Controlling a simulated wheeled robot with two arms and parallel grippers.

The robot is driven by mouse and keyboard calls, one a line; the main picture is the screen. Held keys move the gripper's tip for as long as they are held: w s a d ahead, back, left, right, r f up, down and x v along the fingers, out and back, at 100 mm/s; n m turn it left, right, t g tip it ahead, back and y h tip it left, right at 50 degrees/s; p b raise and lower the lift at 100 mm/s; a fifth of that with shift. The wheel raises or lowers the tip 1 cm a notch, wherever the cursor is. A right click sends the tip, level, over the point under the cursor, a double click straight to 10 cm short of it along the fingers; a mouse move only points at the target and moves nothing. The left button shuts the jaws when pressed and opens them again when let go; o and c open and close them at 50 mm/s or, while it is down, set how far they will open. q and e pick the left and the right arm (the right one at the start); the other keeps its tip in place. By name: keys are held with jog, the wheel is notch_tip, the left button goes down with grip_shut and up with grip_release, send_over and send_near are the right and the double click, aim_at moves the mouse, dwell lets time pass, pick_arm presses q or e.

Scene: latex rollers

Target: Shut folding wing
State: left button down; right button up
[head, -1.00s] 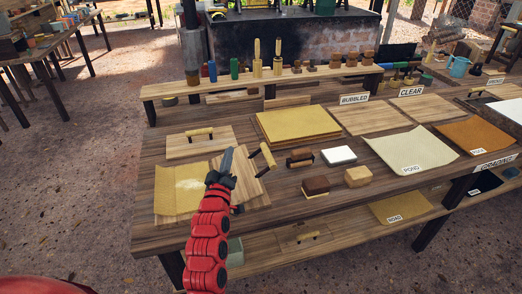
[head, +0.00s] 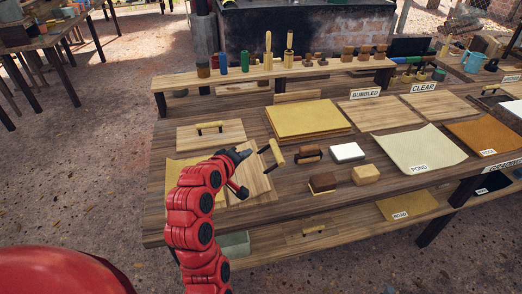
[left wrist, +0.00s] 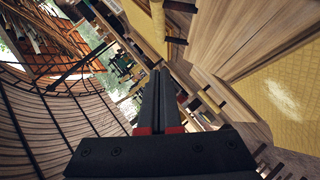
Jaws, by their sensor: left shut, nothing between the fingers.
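The folding wing (head: 258,183) is a pale wooden board lying open to the right of a yellow sheet (head: 180,175). Its yellow bar handle (head: 277,152) stands at its far right edge. My left gripper (head: 245,153) is shut and empty, over the wing and just left of the handle; contact cannot be told. My left arm hides much of the sheet and the wing's near part. In the left wrist view, the shut fingers (left wrist: 161,90) point up the picture, with the sheet (left wrist: 285,95) at the right. My right gripper is not in view.
Another board with a handle (head: 210,132) lies behind the sheet. Wooden blocks (head: 322,182), a white block (head: 347,151) and a stack of yellow sheets (head: 300,119) lie to the right. A raised shelf (head: 210,80) with rollers runs along the back.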

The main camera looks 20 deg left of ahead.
pick_arm(q)
jog(key=shift+p+x, duration=1.7)
jog(key=shift+x, duration=3.1)
jog(key=shift+w+d+f+p, duration=0.15)
jog(key=shift+w+d+p, duration=0.1)
jog(key=shift+p, duration=0.1)
jog(key=shift+w+d+f+p, duration=0.35)
jog(key=shift+d+f, duration=0.15)
jog(key=shift+f, duration=0.05)
jog(key=shift+w+d+f+p, duration=0.3)
jog(key=shift+w+d+f, duration=0.05)
jog(key=shift+d+f, duration=0.2)
